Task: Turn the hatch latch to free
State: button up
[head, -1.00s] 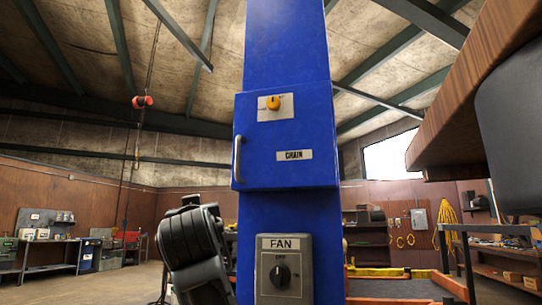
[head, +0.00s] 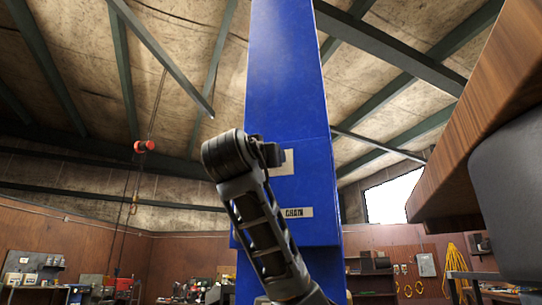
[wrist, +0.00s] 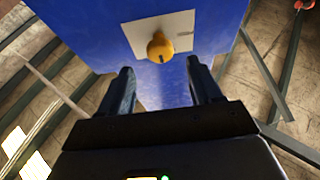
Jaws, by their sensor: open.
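The latch is a yellow knob (wrist: 160,46) with a dark mark, on a pale plate on the blue hatch. In the head view my arm hides the knob, and only part of its plate (head: 287,163) shows. The hatch (head: 315,190) with the CHAIN label (head: 298,212) looks closed on the blue column. My gripper (wrist: 160,80) is open and empty in the wrist view, its two fingers spread to either side below the knob, with no contact visible. In the head view my gripper (head: 272,153) shows only partly, in front of the plate.
The blue column (head: 285,70) rises toward the roof beams. A wooden overhang (head: 490,110) juts in at the right. A red hoist piece (head: 144,146) hangs at the left, well away. Open air lies left of the column.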

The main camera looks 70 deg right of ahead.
jog(key=p+x, duration=0.1)
jog(key=x, duration=0.3)
jog(key=shift+d+r, duration=0.15)
jog(key=shift+d, duration=0.2)
jog(key=c, duration=1)
